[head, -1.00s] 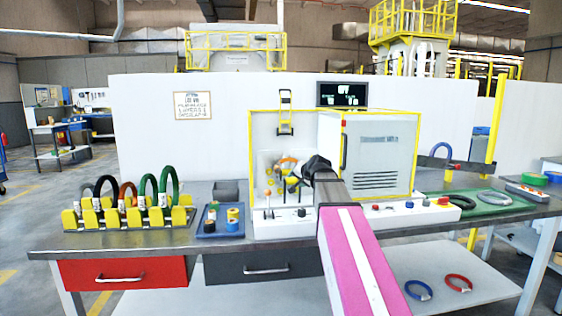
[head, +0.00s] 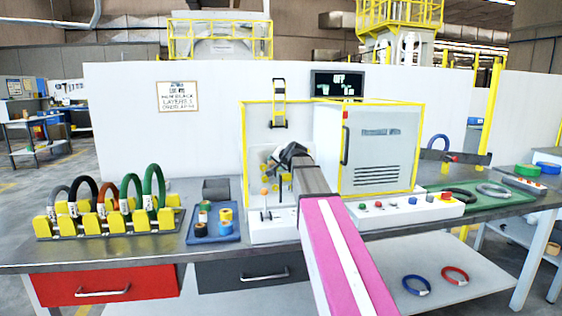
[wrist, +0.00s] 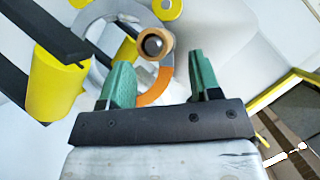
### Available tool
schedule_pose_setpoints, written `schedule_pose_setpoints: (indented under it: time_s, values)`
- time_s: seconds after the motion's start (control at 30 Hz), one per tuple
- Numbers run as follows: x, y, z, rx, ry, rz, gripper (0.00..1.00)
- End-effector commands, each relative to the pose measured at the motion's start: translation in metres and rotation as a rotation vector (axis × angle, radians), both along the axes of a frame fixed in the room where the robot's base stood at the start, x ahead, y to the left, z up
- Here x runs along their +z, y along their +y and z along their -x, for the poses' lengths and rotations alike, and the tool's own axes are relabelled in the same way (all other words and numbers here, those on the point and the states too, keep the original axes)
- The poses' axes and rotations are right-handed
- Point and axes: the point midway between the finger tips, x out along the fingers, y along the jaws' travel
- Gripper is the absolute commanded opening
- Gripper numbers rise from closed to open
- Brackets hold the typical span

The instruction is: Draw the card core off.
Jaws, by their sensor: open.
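The card core (wrist: 155,43) is a short tan tube with a dark hole, seen end-on near the top middle of the wrist view. My gripper (wrist: 160,70) has its two green fingers spread apart. The core shows just beyond and between the fingertips, and nothing is clamped. A pale grey ring (wrist: 88,48) with an orange stretch (wrist: 157,88) lies behind the core. In the head view my gripper (head: 287,157) reaches into the open left bay of the wrapping machine (head: 369,150); the core cannot be made out there.
Yellow rollers (wrist: 55,85) and a dark bar flank my gripper on the left in the wrist view. On the bench are a rack of coils (head: 112,222), a blue tray (head: 229,236) with tape rolls, and a green mat (head: 515,203) with coils. The display reads OFF.

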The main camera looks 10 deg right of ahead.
Motion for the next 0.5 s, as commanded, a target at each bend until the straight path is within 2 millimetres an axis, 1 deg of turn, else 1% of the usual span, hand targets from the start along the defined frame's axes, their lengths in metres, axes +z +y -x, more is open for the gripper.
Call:
schedule_pose_setpoints:
  time_s: [0.03, 0.2, 0.33, 0.5]
  values:
    - [-0.004, 0.003, -0.010, 0.001, 0.001, 0.000, 0.57]
    - [-0.012, 0.008, -0.025, 0.000, 0.001, 0.000, 0.57]
    - [-0.015, 0.010, -0.031, 0.000, 0.000, 0.000, 0.57]
    - [-0.017, 0.010, -0.032, -0.001, 0.001, 0.001, 0.57]
